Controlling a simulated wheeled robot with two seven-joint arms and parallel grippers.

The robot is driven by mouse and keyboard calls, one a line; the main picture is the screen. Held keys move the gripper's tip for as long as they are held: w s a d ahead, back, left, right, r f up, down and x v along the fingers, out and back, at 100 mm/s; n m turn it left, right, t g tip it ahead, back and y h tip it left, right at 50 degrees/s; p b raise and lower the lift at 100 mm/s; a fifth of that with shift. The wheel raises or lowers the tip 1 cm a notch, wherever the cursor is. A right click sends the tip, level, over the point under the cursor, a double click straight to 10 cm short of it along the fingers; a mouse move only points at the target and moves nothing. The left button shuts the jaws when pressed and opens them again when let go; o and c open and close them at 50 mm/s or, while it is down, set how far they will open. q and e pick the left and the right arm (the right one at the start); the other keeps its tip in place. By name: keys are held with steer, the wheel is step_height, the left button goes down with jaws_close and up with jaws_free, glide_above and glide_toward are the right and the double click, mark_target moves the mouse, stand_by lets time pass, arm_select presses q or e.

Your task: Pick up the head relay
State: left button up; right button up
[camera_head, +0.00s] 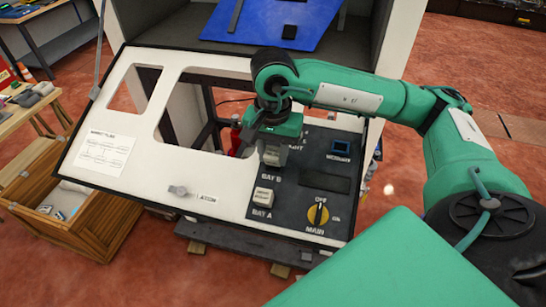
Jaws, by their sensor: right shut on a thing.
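My right gripper (270,145) comes down from above onto the control panel and is shut on a pale grey block (271,157), which looks like a relay, just above the "BAY B" label. The jaws hide much of this block, and I cannot tell whether it is still seated in the panel. A similar pale block (263,196) sits at "BAY A". No readable label shows which block is the head relay. My left gripper is not in view.
A wooden crate (85,230) stands at the left. A blue board (270,22) lies behind.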

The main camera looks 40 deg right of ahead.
mark_target(272, 150)
step_height(272, 150, up, 7)
steer(key=shift+w+f+b, duration=0.1)
steer(key=shift+b, duration=0.8)
step_height(272, 150, up, 12)
steer(key=shift+f, duration=0.15)
steer(key=shift+o, duration=1.4)
jaws_close()
